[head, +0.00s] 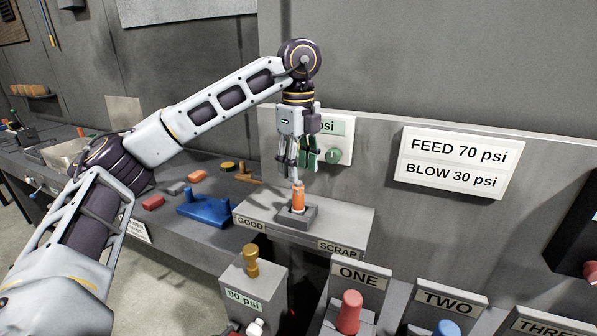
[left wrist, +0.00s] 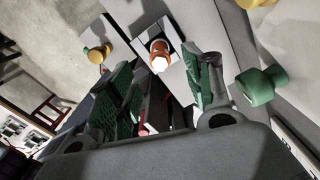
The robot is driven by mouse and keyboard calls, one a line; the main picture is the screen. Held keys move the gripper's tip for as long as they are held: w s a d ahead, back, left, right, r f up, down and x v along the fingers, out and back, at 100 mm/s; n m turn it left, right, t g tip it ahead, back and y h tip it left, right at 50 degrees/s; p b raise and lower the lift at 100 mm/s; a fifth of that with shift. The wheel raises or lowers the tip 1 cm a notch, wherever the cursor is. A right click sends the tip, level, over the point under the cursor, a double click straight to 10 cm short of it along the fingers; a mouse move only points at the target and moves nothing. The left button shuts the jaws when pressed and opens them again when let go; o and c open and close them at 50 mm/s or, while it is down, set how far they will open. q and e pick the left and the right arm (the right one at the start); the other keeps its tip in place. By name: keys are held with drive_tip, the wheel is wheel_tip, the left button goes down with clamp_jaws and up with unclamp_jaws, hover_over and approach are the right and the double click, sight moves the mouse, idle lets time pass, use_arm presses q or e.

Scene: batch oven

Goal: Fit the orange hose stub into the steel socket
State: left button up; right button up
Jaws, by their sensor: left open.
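The orange hose stub (head: 297,199) stands upright at the small steel socket block (head: 312,216) on the grey ledge; how deep it sits cannot be told. My left gripper (head: 296,166) points down just above the stub, its green-padded fingers open and empty. In the left wrist view the stub (left wrist: 158,48) shows its pale end beyond and between the open fingers of the left gripper (left wrist: 158,88), apart from both. My right gripper is in neither view.
The ledge carries GOOD (head: 250,222) and SCRAP (head: 338,249) labels. A green knob (head: 333,156) is on the panel behind. A brass knob (head: 251,262) and red knob (head: 349,312) stand in front. A blue fixture (head: 205,208) lies on the bench at left.

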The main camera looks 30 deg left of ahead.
use_arm(q)
drive_tip(key=shift+r, duration=1.1)
